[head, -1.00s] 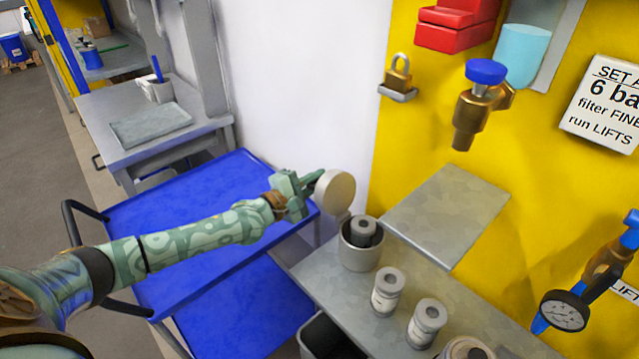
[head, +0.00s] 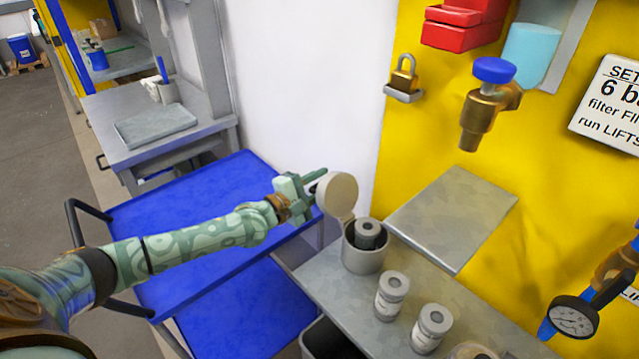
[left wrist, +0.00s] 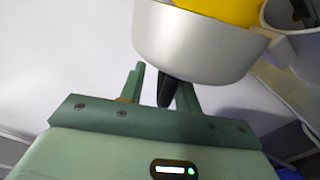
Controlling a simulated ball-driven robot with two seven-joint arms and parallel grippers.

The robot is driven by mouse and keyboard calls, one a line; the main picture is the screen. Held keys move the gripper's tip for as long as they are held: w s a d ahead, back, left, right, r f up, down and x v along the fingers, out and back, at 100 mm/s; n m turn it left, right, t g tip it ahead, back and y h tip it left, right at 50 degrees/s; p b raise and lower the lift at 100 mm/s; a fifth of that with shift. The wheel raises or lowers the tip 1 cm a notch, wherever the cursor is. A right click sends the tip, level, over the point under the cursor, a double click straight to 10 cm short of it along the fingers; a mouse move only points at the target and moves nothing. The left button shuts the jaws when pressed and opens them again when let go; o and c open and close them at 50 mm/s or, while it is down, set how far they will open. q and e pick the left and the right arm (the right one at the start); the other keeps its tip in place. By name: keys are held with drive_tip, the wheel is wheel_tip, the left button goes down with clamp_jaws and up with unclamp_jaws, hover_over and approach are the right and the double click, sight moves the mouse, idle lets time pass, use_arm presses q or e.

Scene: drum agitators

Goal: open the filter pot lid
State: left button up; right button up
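The filter pot (head: 364,256) is a grey metal cup on the bench, with a grey ring-topped filter inside. Its round lid (head: 341,195) stands raised, tilted up at the pot's left rim, leaving the mouth open. My left gripper (head: 316,190) is beside the lid's outer face, its fingers spread. In the left wrist view the lid (left wrist: 195,45) is a pale metal dish above the left gripper (left wrist: 161,88). The lid's dark knob (left wrist: 165,90) sits between the fingers, with a visible gap to the left finger. My right gripper is out of view.
Several filter canisters (head: 391,295) stand right of the pot. A grey plate (head: 452,220) lies behind them. A brass valve with a blue knob (head: 487,105) and a padlock (head: 404,80) are on the yellow wall. A blue cart (head: 190,205) lies below my left arm.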

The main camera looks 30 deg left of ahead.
use_arm(q)
drive_tip(key=p+v, duration=0.3)
drive_tip(key=v, duration=1.3)
drive_tip(key=shift+s, duration=0.15)
